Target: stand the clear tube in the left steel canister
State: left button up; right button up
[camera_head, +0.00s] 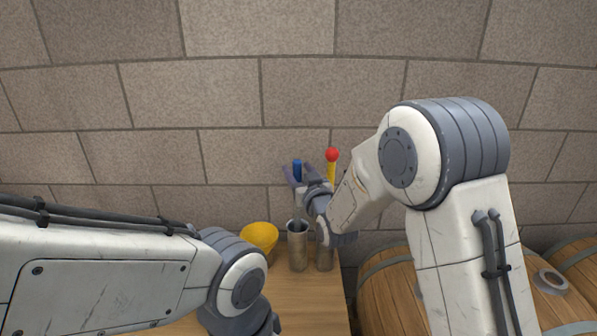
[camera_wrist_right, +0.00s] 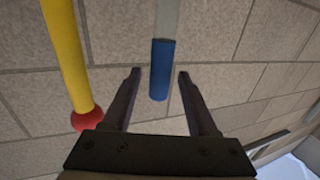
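The clear tube (camera_head: 298,202) with a blue end (camera_head: 297,170) is upright above the mouth of the left steel canister (camera_head: 298,250). Its lower end seems to run into that mouth, but it is too small to be sure. My right gripper (camera_head: 298,178) is around the tube's upper part. In the right wrist view the fingers (camera_wrist_right: 158,75) are open, with gaps on both sides of the blue end (camera_wrist_right: 158,72) and the clear shaft (camera_wrist_right: 166,20). My left arm crosses the lower left; its fingertips are not visible.
A yellow rod with a red ball (camera_head: 331,156) stands at the right canister (camera_head: 324,258), close beside my right gripper. A yellow bowl (camera_head: 259,238) is left of the canisters on the wooden table (camera_head: 305,300). Barrels (camera_head: 390,290) stand to the right; a stone wall is behind.

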jog(key=shift+r+p, duration=0.25)
jog(key=shift+p, duration=0.05)
jog(key=b+v, duration=0.4)
jog(key=v, duration=0.7)
jog(key=s+a+f+n+g+h, duration=0.1)
jog(key=s+a+f+g, duration=0.1)
jog(key=s+f+g, duration=0.4)
jog(key=s+a+f+n+g+h, duration=0.15)
jog(key=s+f+g, duration=0.25)
jog(key=s, duration=0.5)
jog(key=s+d+f+g+h, duration=0.1)
jog(key=s+d+g, duration=0.1)
jog(key=s, duration=0.6)
jog(key=s+d+f+n+g+h, duration=0.1)
jog(key=s+d+g, duration=0.1)
jog(key=s+g, duration=0.3)
jog(key=s, duration=0.4)
jog(key=shift+s+d, duration=0.15)
jog(key=shift+d, duration=0.1)
jog(key=shift+f, duration=0.1)
